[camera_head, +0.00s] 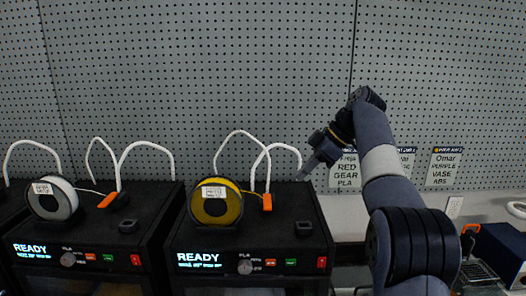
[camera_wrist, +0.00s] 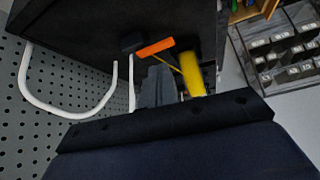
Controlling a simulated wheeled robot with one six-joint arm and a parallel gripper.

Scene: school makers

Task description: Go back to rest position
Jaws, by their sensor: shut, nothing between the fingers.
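My gripper (camera_head: 303,176) is at the end of my raised arm, over the right side of the right-hand black printer (camera_head: 287,212). It is shut with nothing in it, pointing down and to the left. In the wrist view my gripper (camera_wrist: 158,75) appears in front of the printer's dark body (camera_wrist: 75,40). The yellow spool (camera_head: 217,203) sits on that printer, left of my gripper and apart from it. The yellow spool (camera_wrist: 192,75) also shows in the wrist view, beside the orange clip (camera_wrist: 155,47).
A second black printer (camera_head: 115,222) with a white spool (camera_head: 52,198) stands at the left. White tubes (camera_head: 240,137) arch above both printers. The grey pegboard (camera_head: 200,70) is behind, with job cards (camera_head: 443,167) at the right. A drawer organiser (camera_wrist: 285,50) shows in the wrist view.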

